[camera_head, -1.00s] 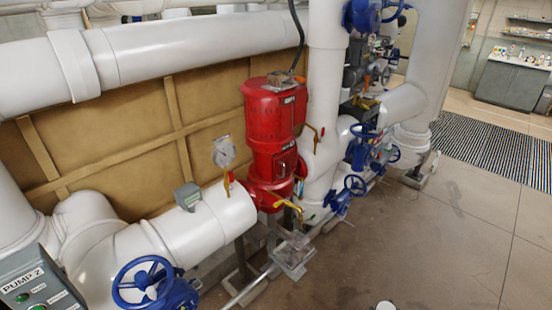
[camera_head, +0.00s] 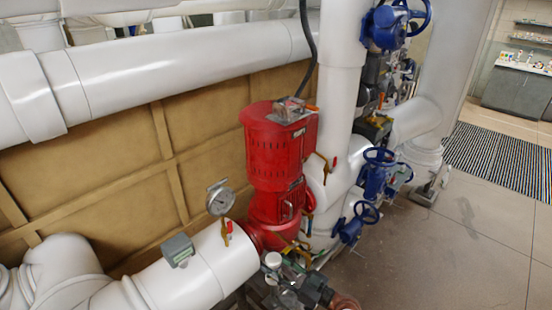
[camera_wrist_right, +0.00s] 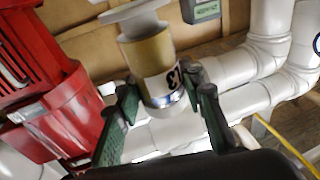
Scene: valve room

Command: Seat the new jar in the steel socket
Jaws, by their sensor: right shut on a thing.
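The jar (camera_wrist_right: 150,62) shows in the right wrist view as a tan-gold cylinder with a white label marked 3 and a wide white disc at its far end. My right gripper (camera_wrist_right: 166,98) is shut on it, with a green finger on each side. In the head view my right gripper (camera_head: 286,277) is low in the picture, in front of the red pump's foot, and a pale round top (camera_head: 272,259) that looks like the jar's shows at it. I cannot make out the steel socket; the gripper may hide it. My left gripper is not in view.
The red pump (camera_head: 280,148) stands close behind my right gripper. A white pipe (camera_head: 205,262) with a gauge (camera_head: 220,201) and a grey box (camera_head: 178,250) lies to the left. Blue handwheels (camera_head: 366,213) stick out to the right. The floor (camera_head: 430,260) at right is clear.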

